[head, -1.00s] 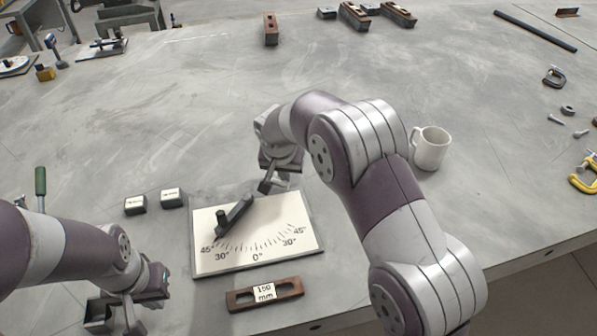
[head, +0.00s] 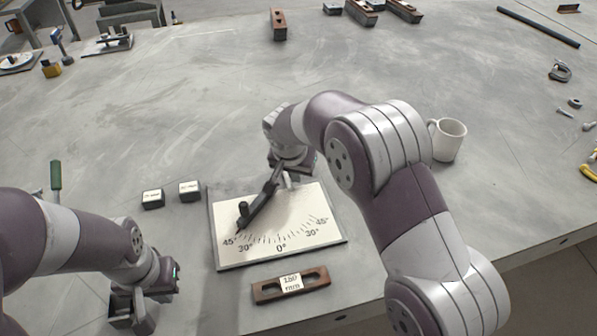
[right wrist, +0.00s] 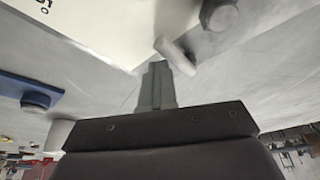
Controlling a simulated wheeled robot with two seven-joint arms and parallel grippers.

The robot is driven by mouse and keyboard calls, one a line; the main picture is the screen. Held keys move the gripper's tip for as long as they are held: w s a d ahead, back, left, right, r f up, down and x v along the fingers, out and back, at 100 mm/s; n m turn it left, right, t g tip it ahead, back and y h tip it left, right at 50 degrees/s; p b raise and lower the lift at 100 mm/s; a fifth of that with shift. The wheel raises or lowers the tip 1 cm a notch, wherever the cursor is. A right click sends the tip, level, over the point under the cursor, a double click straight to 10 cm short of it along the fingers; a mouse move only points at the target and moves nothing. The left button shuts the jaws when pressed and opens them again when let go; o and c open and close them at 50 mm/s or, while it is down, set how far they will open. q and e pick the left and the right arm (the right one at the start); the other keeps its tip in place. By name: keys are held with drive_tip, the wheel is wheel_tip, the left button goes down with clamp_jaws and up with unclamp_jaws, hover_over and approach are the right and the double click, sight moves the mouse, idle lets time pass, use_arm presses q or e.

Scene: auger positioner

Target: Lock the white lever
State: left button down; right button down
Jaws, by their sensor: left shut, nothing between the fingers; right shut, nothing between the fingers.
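The angle board (head: 225,250) lies flat on the table, with a printed degree scale and a dark pointer arm (head: 259,207) angled toward the left 45° mark. The white lever (right wrist: 175,56) is a short pale cylinder in the right wrist view, just beyond my right gripper's fingertips (right wrist: 157,70). Contact cannot be told. In the head view a small pale piece, seemingly the lever, shows beside my right gripper (head: 279,168), which is shut and empty at the board's back edge. My left gripper (head: 133,312) is shut and empty, left of the board.
A white mug (head: 449,141) stands right of my right arm.

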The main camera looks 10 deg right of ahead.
use_arm(q)
drive_tip(key=shift+d+f, duration=0.1)
drive_tip(key=shift+d, duration=0.1)
use_arm(e)
drive_tip(key=shift+s+a+f, duration=0.2)
drive_tip(key=shift+s+f, duration=0.05)
idle(0.4)
